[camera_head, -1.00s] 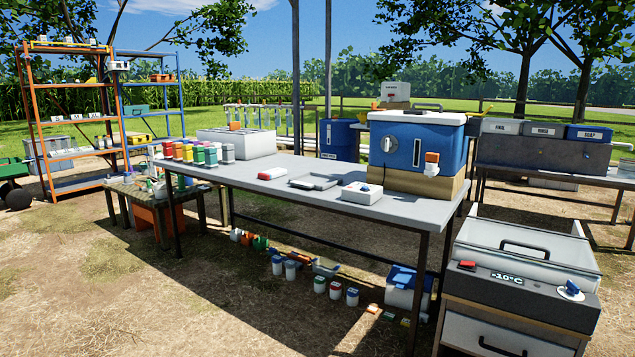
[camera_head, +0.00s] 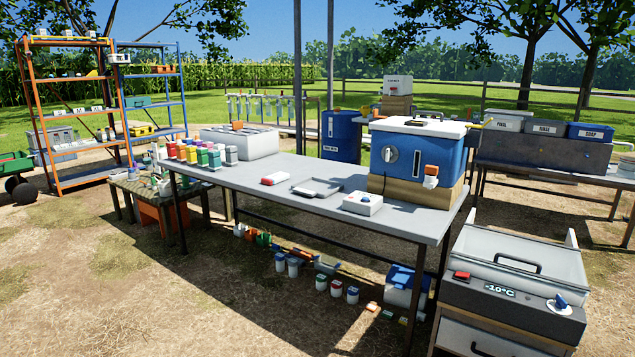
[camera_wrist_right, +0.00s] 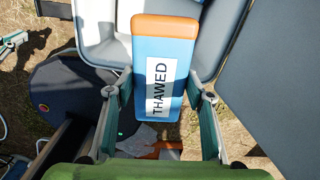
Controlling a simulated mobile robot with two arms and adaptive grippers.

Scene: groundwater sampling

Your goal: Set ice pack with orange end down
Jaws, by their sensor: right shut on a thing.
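The ice pack (camera_wrist_right: 158,75) is a blue block with an orange end and a white label reading "THAWED". It shows in the right wrist view, orange end toward the top of the picture. My right gripper (camera_wrist_right: 160,101) is shut on it, one finger along each long side. The pack and both grippers are out of the head view.
A freezer chest (camera_head: 515,285) showing -10°C stands at the front right. The grey table (camera_head: 255,193) holds a blue cooler (camera_head: 455,150), a white box (camera_head: 362,203), a tray (camera_head: 316,188) and several coloured bottles (camera_head: 203,157). The table's front middle is clear.

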